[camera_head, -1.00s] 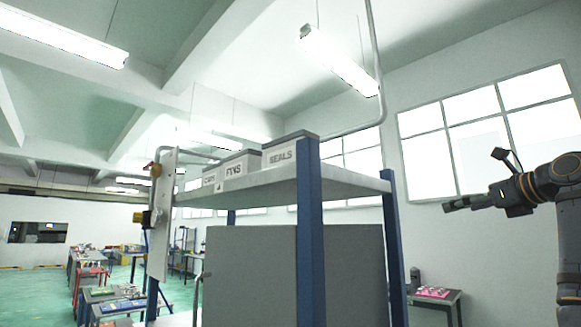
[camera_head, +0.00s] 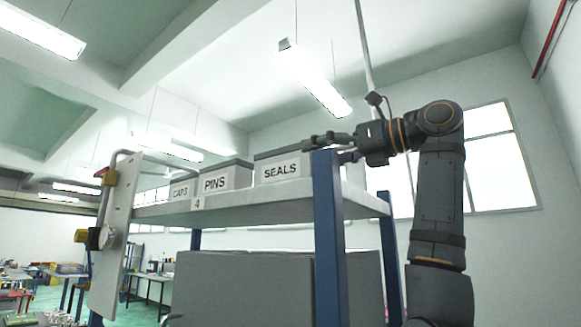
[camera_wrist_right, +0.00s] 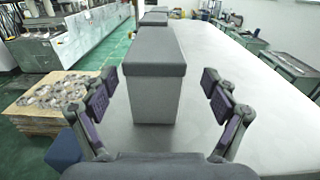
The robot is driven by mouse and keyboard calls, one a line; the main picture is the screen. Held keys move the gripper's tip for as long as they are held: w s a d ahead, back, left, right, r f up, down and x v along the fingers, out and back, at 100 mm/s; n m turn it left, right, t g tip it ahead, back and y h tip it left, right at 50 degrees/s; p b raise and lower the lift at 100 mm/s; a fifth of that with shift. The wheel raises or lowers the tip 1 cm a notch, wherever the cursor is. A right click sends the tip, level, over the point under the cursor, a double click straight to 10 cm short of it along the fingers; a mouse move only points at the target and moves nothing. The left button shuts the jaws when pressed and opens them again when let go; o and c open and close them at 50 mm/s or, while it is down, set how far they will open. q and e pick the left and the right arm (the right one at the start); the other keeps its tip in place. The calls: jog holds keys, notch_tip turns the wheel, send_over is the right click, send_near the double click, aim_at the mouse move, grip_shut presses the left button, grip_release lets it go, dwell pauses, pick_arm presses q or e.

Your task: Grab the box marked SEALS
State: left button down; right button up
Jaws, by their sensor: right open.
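The SEALS box (camera_head: 280,170), pale grey with a dark lid, stands upright on the top shelf (camera_head: 260,205), at the right end of a row of boxes. My right gripper (camera_head: 322,143) reaches in from the right at lid height, at the box's right end and partly behind the blue post. In the right wrist view a grey box with a dark lid (camera_wrist_right: 152,100), apparently the SEALS box, stands ahead between the spread fingers of my right gripper (camera_wrist_right: 160,80). I see gaps on both sides, so it is not held. My left gripper is not in view.
The PINS box (camera_head: 228,178) and CAPS box (camera_head: 182,188) stand left of SEALS. A blue post (camera_head: 329,235) rises at the shelf's front right, close to my gripper. The shelf right of the boxes is bare. A grey cabinet (camera_head: 245,285) sits below.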

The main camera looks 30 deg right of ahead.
aim_at(295, 160)
jog(key=x, duration=0.3)
jog(key=shift+a+p, duration=0.25)
jog(key=shift+p, duration=0.15)
jog(key=p+x, duration=0.2)
jog(key=shift+w+a, duration=0.2)
jog(key=shift+w, duration=0.1)
jog(key=shift+w+a+f+p, duration=0.1)
jog(key=shift+w+f+p, duration=0.05)
jog(key=shift+w+p, duration=0.2)
jog(key=shift+w+a+f, duration=0.1)
jog(key=shift+w, duration=0.05)
jog(key=shift+s, duration=0.3)
jog(key=c, duration=0.7)
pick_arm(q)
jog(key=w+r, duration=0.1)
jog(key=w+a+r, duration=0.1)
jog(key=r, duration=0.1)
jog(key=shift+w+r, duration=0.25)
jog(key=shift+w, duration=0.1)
pick_arm(e)
jog(key=shift+w, duration=0.1)
jog(key=c, duration=0.8)
